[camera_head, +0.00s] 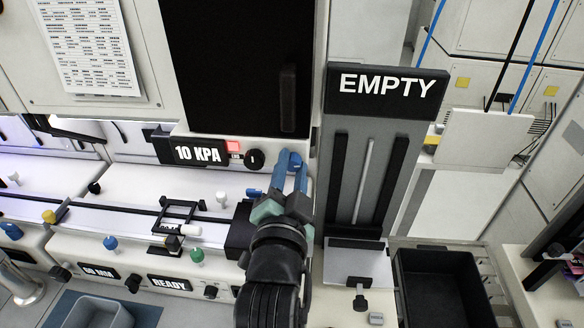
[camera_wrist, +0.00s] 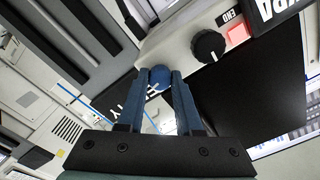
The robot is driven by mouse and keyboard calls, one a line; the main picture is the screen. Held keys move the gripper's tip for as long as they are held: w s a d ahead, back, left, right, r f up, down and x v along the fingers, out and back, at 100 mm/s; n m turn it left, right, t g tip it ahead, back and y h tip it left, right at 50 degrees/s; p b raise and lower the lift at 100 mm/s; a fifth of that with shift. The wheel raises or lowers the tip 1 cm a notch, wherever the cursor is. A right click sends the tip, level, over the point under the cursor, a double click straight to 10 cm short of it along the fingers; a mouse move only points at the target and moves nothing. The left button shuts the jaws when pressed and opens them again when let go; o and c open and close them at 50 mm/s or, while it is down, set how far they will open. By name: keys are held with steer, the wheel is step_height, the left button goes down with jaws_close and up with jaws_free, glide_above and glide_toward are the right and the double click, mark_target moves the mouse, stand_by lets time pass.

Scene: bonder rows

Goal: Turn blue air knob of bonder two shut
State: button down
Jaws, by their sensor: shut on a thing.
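The blue air knob (camera_wrist: 160,78) shows in the wrist view between the tips of my gripper (camera_wrist: 162,86), on the pale front panel of the machine. My gripper's blue fingers are shut on it. In the head view my gripper (camera_head: 290,160) reaches up to the same panel, and a bit of the blue knob (camera_head: 296,158) shows at the fingertips. The fingers and arm hide part of the knob there. A black knob (camera_head: 254,159) sits left of it, beside a lit red square (camera_head: 232,147) and a display reading "10 KPA" (camera_head: 198,154).
A grey panel marked "EMPTY" (camera_head: 388,88) stands close on the right of my gripper. A black bin (camera_head: 440,285) is at lower right. Below left, a track (camera_head: 130,209) carries a small black frame (camera_head: 178,216), with several coloured knobs near it.

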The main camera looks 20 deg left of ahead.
steer(key=n, duration=0.4)
steer(key=shift+n, duration=0.3)
steer(key=n, duration=0.3)
steer(key=shift+n, duration=0.3)
steer(key=n, duration=0.4)
steer(key=shift+b, duration=0.35)
steer(key=shift+n, duration=1.8)
steer(key=shift+n, duration=0.3)
steer(key=c, duration=0.6)
jaws_free()
